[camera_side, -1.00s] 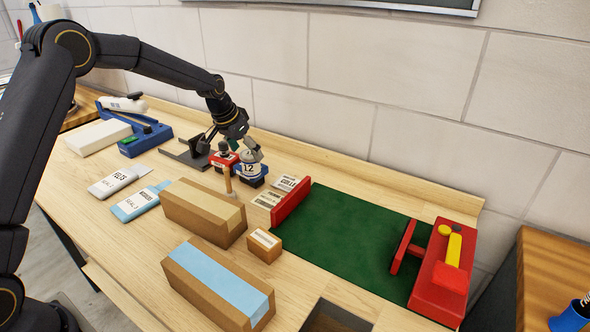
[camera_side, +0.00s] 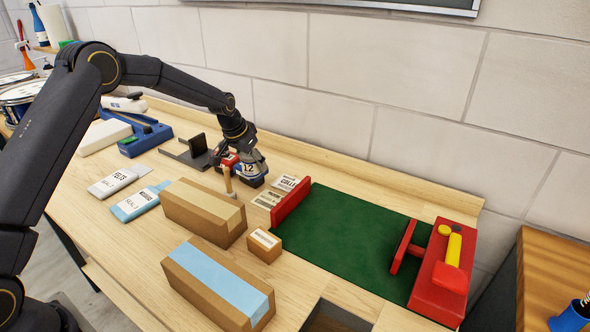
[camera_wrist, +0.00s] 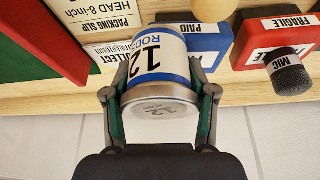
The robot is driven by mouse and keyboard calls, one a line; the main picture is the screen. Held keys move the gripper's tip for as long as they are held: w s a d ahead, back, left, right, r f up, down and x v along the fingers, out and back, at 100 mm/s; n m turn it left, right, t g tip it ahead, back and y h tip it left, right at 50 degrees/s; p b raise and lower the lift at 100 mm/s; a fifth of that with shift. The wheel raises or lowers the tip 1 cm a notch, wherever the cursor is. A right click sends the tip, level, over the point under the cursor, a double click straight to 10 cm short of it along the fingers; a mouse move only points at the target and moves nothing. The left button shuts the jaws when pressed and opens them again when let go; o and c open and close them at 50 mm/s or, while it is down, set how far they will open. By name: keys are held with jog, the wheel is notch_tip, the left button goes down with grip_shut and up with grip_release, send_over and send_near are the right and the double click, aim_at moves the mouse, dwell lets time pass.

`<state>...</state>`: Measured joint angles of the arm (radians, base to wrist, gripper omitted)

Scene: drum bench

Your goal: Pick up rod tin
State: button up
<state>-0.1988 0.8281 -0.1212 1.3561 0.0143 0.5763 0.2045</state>
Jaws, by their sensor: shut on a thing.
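The rod tin is a silver-lidded can with a blue-and-white label reading "12 RODS"; it fills the middle of the wrist view (camera_wrist: 158,72). My gripper (camera_wrist: 160,95) is shut on it, one finger on each side of the can. In the side view the tin (camera_side: 249,169) is at the back middle of the bench, with my gripper (camera_side: 247,160) around it from above and hiding much of it. A blue block marked "PAID" (camera_wrist: 205,42) lies right by the tin. I cannot tell whether the tin touches the surface below it.
A wooden-handled stamp (camera_side: 228,182) and a tan box (camera_side: 204,210) are in front. Paper slips (camera_side: 268,199) and the red-edged green mat (camera_side: 345,240) lie to the right.

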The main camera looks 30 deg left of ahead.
jog(key=c, duration=0.7)
jog(key=shift+r, duration=0.25)
jog(key=shift+c, duration=0.2)
jog(key=v, duration=0.3)
jog(key=shift+w+r, duration=0.3)
jog(key=shift+r, duration=0.1)
jog(key=s+r, duration=0.1)
jog(key=r, duration=0.1)
jog(key=s+r, duration=0.2)
jog(key=shift+s+d+r, duration=0.15)
jog(key=shift+s+d, duration=0.05)
jog(key=shift+s, duration=0.1)
jog(key=s+r, duration=0.4)
jog(key=s, duration=0.5)
send_near(249, 155)
notch_tip(249, 155, down, 3)
jog(key=a, duration=0.2)
jog(key=w+f, duration=0.2)
jog(key=w+a+f, duration=0.1)
jog(key=w+f, duration=0.2)
jog(key=shift+w+a+f, duration=0.1)
jog(key=shift+w+f, duration=0.25)
jog(key=shift+f, duration=0.05)
jog(key=shift+w+f, duration=0.1)
jog(key=shift+f, duration=1.5)
